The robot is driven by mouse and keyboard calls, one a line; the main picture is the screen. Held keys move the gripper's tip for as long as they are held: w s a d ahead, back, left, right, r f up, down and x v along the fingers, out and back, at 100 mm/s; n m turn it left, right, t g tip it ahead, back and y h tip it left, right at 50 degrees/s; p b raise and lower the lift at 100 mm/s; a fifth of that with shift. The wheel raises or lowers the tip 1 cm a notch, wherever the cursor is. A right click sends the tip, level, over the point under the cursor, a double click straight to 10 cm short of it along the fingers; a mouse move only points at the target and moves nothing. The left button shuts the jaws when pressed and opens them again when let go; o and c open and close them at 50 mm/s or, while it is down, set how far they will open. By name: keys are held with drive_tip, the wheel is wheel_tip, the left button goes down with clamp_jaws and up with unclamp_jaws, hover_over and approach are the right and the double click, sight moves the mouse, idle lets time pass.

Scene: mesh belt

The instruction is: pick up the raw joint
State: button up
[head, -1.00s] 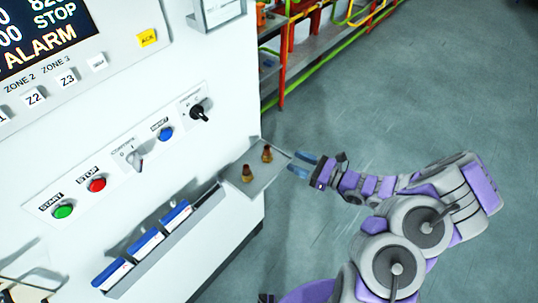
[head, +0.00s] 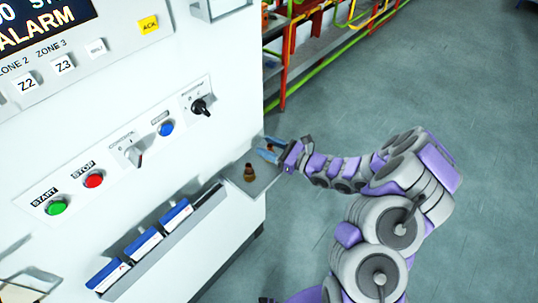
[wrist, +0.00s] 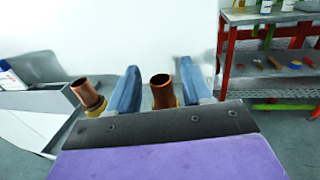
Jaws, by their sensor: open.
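Two small copper-coloured pipe joints with yellowish lower parts stand on a small grey shelf (head: 262,185) on the panel's side. I cannot tell which is the raw one. One joint (head: 271,148) is between the blue fingers of my gripper (head: 264,147), partly hidden by them. In the wrist view this joint (wrist: 161,92) stands between the open fingers, nearer the right one, and its lower part is hidden by my gripper body. The other joint (head: 249,172) stands outside the fingers; in the wrist view it (wrist: 88,93) is left of the left finger and looks tilted.
A white control panel (head: 110,120) with buttons and switches rises behind the shelf. A rack of blue-and-white booklets (head: 142,244) is left of the shelf. A red and green metal rack (head: 300,60) stands behind. Open floor (head: 440,80) is on the right.

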sight(270, 145)
drive_tip(key=shift+d, duration=0.3)
drive_tip(key=c, duration=0.5)
drive_tip(key=shift+a, duration=0.2)
clamp_jaws()
drive_tip(key=shift+r, duration=0.1)
drive_tip(key=shift+r, duration=0.55)
wheel_tip(270, 145, up, 2)
drive_tip(key=shift+d+r+p, duration=0.1)
drive_tip(key=shift+r+p, duration=0.05)
drive_tip(key=shift+p, duration=0.45)
drive_tip(key=s+d+r+p, duration=0.1)
drive_tip(key=s+p, duration=0.7)
drive_tip(key=s, duration=0.8)
drive_tip(key=shift+r, duration=0.3)
